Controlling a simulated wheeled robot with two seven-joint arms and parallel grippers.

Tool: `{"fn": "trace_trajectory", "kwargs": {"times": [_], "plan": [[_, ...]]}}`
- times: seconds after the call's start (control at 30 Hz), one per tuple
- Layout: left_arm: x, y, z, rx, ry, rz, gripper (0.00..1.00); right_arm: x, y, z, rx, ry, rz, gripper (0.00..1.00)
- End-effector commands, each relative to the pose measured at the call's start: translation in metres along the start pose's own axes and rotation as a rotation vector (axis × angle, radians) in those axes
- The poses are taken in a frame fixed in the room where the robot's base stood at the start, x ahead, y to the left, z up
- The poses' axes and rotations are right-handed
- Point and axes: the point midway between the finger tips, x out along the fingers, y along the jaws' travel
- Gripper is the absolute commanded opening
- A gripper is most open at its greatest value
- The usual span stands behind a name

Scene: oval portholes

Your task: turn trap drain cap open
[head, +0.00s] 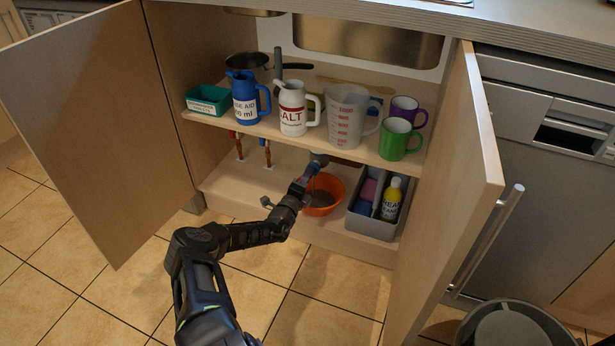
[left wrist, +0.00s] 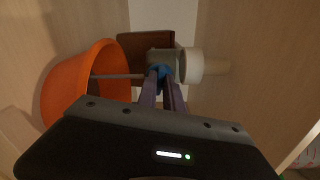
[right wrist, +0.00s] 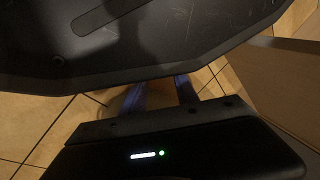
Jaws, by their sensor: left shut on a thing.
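The trap (left wrist: 190,66), a pale grey and white pipe fitting, shows in the left wrist view beyond my fingers. A small blue cap (left wrist: 158,72) sits on it, between the fingertips. My left gripper (left wrist: 160,86) is shut on the blue cap, and the fingers hide part of it. In the head view my left gripper (head: 312,172) reaches into the cabinet under the shelf, above the orange bowl (head: 324,205), and hides the cap. My right gripper (right wrist: 162,92) shows only in its own wrist view, with fingers apart and tile floor between them; its tips are partly hidden.
The orange bowl also shows in the left wrist view (left wrist: 62,92). A grey caddy (head: 370,226) with a yellow bottle (head: 391,200) stands right of it. The shelf (head: 340,147) above holds several jugs and mugs. Open doors (head: 95,120) flank the cabinet. A bin (head: 515,325) stands front right.

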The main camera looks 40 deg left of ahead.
Motion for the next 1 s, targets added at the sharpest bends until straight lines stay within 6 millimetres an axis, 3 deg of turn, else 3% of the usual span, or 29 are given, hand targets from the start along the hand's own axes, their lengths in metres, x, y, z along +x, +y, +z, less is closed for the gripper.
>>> {"fn": "trace_trajectory", "kwargs": {"times": [0.4, 0.87, 0.9, 1.0], "plan": [[0.0002, 0.0010, -0.0001, -0.212, 0.000, 0.000, 0.00, 0.0023, 0.0009, -0.0005, 0.001, 0.001, -0.001, 0.36], [0.0003, 0.0007, -0.0002, -0.231, 0.000, 0.000, 0.00, 0.0024, 0.0009, -0.0006, 0.001, 0.001, -0.001, 0.36], [0.0003, 0.0007, -0.0001, -0.231, 0.000, 0.000, 0.12, 0.0024, 0.0009, -0.0006, 0.001, 0.001, -0.001, 0.36], [0.0003, 0.0007, -0.0001, -0.231, 0.000, 0.000, 0.20, 0.0024, 0.0009, -0.0006, 0.001, 0.001, -0.001, 0.36]]}}
